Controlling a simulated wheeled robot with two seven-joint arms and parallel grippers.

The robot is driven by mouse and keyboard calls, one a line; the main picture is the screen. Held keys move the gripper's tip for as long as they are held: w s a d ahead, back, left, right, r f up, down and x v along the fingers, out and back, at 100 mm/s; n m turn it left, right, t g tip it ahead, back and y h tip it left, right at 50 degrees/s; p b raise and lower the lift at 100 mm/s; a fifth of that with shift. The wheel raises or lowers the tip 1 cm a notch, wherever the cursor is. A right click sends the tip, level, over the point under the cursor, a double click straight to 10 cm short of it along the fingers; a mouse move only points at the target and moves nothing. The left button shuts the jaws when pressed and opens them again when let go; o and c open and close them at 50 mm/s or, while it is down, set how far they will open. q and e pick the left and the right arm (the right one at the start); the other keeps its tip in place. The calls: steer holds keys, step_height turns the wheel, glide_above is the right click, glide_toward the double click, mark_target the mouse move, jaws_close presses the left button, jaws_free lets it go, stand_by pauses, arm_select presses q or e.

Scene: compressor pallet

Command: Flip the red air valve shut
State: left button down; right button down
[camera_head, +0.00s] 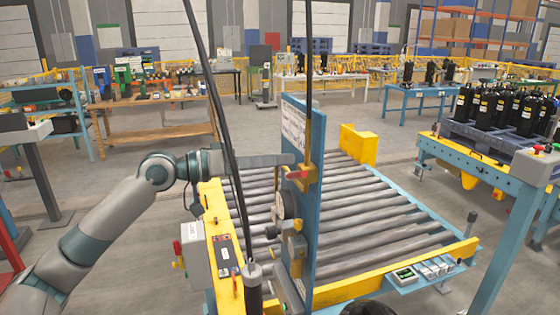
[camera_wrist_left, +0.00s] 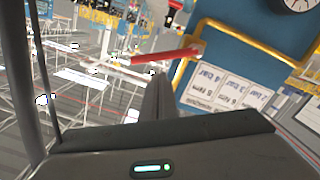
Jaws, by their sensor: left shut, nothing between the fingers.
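The red air valve (camera_head: 297,175) is on the yellow pipe along the upright blue panel (camera_head: 304,230). In the left wrist view its red lever (camera_wrist_left: 163,57) lies nearly level in the picture, its right end by the yellow pipe (camera_wrist_left: 240,57). My left gripper (camera_head: 288,160) is shut and empty, at the panel's left side and just above the valve in the head view. In the left wrist view its closed fingers (camera_wrist_left: 160,92) point toward the lever, just below it in the picture. I cannot tell whether they touch. My right gripper is not in view.
A roller conveyor (camera_head: 375,220) with yellow rails lies beyond the panel. A grey box with a red knob (camera_head: 177,248) stands at its front left. Black cylinders (camera_head: 500,108) stand on a pallet at the right.

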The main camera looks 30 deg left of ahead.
arm_select(q)
steer(key=shift+s+d+f, duration=0.1)
steer(key=shift+d+f, duration=0.25)
steer(key=shift+f, duration=0.25)
steer(key=shift+s+d+f+m+b, duration=0.1)
steer(key=shift+s+f+m+b, duration=0.1)
steer(key=shift+m+b, duration=0.15)
steer(key=f+m+b, duration=0.1)
steer(key=b, duration=0.1)
steer(key=m+b, duration=0.2)
steer(key=s+d+f+m+b, duration=0.1)
steer(key=m+b, duration=0.1)
steer(key=shift+d+f, duration=0.1)
steer(key=shift+f, duration=0.25)
stand_by(0.7)
steer(key=shift+r, duration=0.2)
